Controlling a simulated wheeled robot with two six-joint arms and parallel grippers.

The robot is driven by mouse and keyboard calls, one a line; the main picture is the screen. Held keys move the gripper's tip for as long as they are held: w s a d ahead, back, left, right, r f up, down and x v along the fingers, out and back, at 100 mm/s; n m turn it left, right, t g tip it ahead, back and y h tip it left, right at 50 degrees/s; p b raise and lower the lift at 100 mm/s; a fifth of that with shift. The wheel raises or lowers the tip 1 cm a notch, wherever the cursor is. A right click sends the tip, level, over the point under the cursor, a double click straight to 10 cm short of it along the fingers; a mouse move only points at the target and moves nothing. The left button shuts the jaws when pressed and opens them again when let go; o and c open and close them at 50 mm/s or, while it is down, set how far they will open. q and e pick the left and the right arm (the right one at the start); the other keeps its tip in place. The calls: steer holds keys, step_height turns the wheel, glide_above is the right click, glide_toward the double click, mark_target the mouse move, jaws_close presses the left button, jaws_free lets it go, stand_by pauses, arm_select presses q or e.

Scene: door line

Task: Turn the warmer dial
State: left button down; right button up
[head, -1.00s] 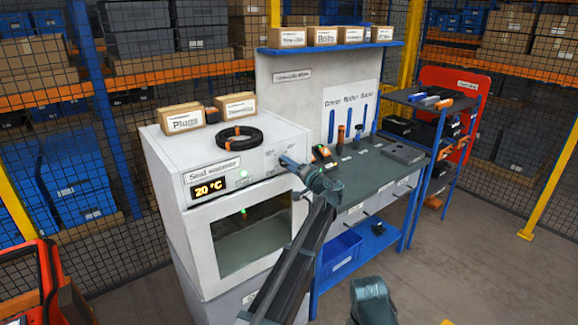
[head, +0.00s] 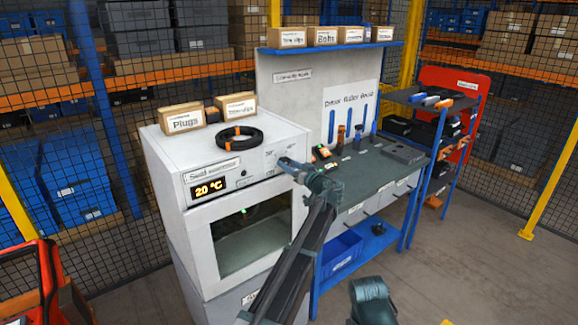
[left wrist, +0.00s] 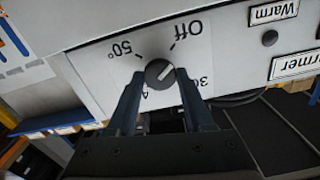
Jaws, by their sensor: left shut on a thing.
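The seal warmer (head: 205,215) is a white cabinet with a window and a display reading 20 °C. Its round grey dial (left wrist: 160,73) shows in the left wrist view, upside down, among the marks Off, 50° and a partly hidden 30. The dial's light pointer line leans to the upper right, towards Off. My left gripper (left wrist: 160,88) is shut on the dial, one finger on each side. In the head view my left gripper (head: 288,163) is at the right end of the warmer's front panel, and it hides the dial.
A black ring (head: 239,138) and labelled boxes (head: 183,118) sit on the warmer. The Warm lamp (left wrist: 270,38) looks dark. A workbench (head: 365,165) with tools adjoins on the right. A red machine (head: 35,280) is at lower left. Floor is free at lower right.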

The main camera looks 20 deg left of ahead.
arm_select(q)
steer(key=shift+s+f+n, duration=0.1)
steer(key=shift+s+n, duration=0.05)
steer(key=shift+n, duration=0.75)
steer(key=shift+c, duration=1.6)
jaws_free()
steer(key=v, duration=1.3)
steer(key=shift+s+d, duration=0.15)
steer(key=shift+d, duration=0.15)
